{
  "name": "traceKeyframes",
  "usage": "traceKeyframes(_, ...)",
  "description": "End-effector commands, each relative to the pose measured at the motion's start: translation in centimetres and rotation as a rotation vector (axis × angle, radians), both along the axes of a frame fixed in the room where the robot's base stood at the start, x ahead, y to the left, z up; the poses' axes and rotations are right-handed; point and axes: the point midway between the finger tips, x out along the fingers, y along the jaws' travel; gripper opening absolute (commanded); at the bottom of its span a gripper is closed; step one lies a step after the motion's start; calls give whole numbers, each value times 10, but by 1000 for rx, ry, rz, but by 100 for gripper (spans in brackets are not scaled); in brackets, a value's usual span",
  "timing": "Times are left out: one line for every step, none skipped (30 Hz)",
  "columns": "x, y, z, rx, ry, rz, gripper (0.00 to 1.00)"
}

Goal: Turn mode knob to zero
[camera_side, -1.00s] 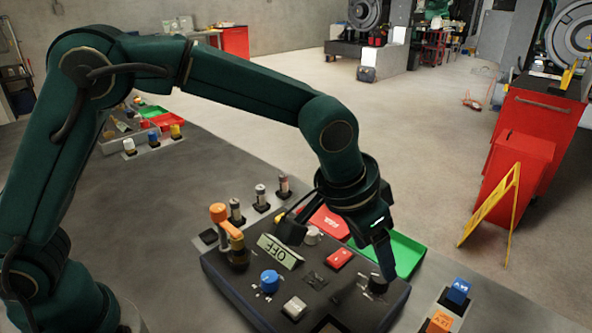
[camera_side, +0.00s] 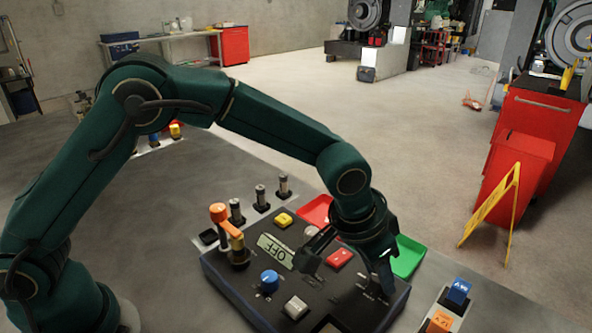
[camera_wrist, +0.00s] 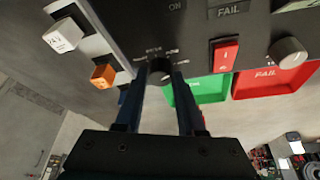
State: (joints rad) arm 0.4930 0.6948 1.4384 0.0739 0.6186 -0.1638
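The control panel (camera_side: 222,275) lies below my gripper. A small black knob (camera_wrist: 160,66) with short pale labels around it, too small to read, sits near the panel's edge in the wrist view. My gripper (camera_wrist: 160,76) points at it, with one fingertip on each side of the knob. I cannot tell whether the fingertips touch it or stand slightly apart. In the side view my gripper (camera_side: 386,284) is low over the panel's right end and hides this knob. A grey knob (camera_wrist: 289,52) and a blue knob (camera_side: 270,281) are also on the panel.
Blue (camera_side: 459,291) and orange (camera_side: 440,321) blocks stand right.

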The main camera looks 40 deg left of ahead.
Motion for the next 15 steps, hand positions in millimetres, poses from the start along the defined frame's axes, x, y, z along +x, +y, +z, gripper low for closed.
traceKeyframes(0,0,0,0,0,0,0)
traceKeyframes(0,0,0,0,0,0,0)
traceKeyframes(0,0,0,0,0,-1,0)
traceKeyframes(0,0,0,1,1,-4,0)
traceKeyframes(0,0,0,1,1,-9,0)
traceKeyframes(0,0,0,0,2,-17,0)
traceKeyframes(0,1,0,0,3,-30,0)
traceKeyframes(0,1,0,0,3,-43,0)
traceKeyframes(0,1,0,0,4,-64,0)
traceKeyframes(0,1,0,1,4,-84,0)
traceKeyframes(0,1,0,0,4,-103,0)
traceKeyframes(0,1,0,0,4,-129,0)
traceKeyframes(0,2,0,1,4,-150,0)
traceKeyframes(0,2,0,0,4,-170,0)
traceKeyframes(0,2,0,0,5,-196,0)
